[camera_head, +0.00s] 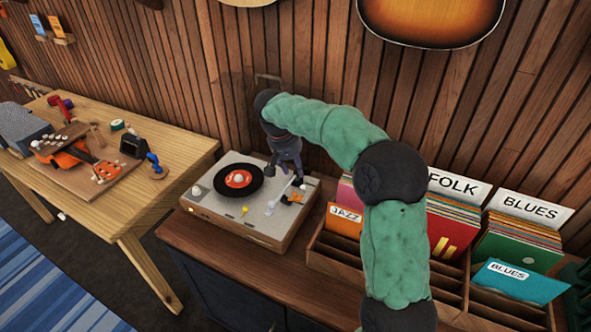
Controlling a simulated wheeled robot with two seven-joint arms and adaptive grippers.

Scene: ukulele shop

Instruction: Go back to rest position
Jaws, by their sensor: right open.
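My right arm, in a green padded sleeve, comes up from the bottom right and bends over to the left. My right gripper (285,177) points down over the back right part of the record player (225,212). It is open, and I see nothing held between its fingers. The record player's tonearm (279,197) is just below the fingertips; I cannot tell whether they touch. A black record with an orange label (239,180) lies on the platter, left of my gripper. My left gripper is not in view.
Right of the player, a wooden record bin (336,243) holds sleeves behind JAZZ, FOLK and BLUES cards; my arm hides part of it. A blue BLUES sleeve (520,283) lies at its front right. A wooden workbench (150,195) with a ukulele (88,160) stands left. A slatted wall is behind.

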